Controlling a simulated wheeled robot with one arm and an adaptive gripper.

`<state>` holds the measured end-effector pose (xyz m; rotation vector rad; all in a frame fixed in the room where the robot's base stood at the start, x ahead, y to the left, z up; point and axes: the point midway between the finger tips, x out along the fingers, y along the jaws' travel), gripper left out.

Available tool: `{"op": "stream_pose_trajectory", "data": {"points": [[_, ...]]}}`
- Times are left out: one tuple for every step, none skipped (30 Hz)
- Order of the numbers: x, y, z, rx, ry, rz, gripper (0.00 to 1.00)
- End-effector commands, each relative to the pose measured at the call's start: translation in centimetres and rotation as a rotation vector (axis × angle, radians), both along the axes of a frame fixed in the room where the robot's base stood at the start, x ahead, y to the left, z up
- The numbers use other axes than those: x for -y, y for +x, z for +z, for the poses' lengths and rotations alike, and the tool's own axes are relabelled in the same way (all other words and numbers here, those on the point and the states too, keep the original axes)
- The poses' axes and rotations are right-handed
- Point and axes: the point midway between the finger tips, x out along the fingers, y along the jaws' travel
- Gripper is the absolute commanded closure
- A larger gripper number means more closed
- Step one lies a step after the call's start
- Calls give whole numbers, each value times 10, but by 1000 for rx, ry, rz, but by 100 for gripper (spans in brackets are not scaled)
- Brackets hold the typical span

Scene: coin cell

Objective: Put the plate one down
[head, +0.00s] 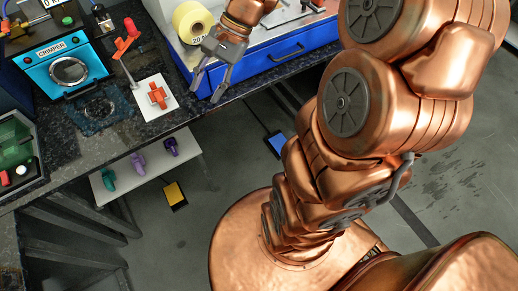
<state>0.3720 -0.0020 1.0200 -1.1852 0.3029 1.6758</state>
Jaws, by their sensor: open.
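A small white square plate (144,107) lies flat on the dark speckled counter, with an orange cross-shaped piece (157,95) on it. I cannot tell whether this is the plate that the task names. My gripper (204,94) is to the right of the plate, by the counter's front edge and in front of the blue drawer unit. Its two fingers point down, are spread apart, and hold nothing that I can see. The gripper is apart from the plate in the picture.
A blue crimper (68,71) stands left of the plate, with an orange-handled tool (123,44) between them. A yellow roll (192,22) is near the blue drawer unit (285,66). Below, a white shelf (120,180) bears green and purple pieces. Bare counter (135,125) lies around the plate.

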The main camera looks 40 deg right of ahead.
Motion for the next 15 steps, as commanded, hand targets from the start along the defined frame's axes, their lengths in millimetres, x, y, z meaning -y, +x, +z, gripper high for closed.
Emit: {"op": "stream_pose_trajectory", "data": {"points": [[-11, -15, -2, 16, -45, 80, 59], [-15, -25, -3, 24, -69, 128, 59], [-21, -37, -6, 36, -101, 192, 59], [-24, -46, -8, 43, -125, 238, 59], [-26, -55, -10, 52, -151, 284, 59], [-29, -67, -11, 67, -183, 345, 59], [-30, -76, -14, 74, -206, 392, 59], [-31, -85, -16, 81, -227, 438, 59], [-31, -97, -18, 91, -260, 498, 59], [-31, -105, -20, 101, -283, 542, 59], [-30, -113, -21, 108, -306, 587, 59], [-28, -124, -24, 117, -333, 644, 59], [-26, -131, -26, 124, -353, 687, 59], [-24, -139, -27, 129, -374, 725, 59], [-21, -147, -29, 137, -397, 775, 59]]}}
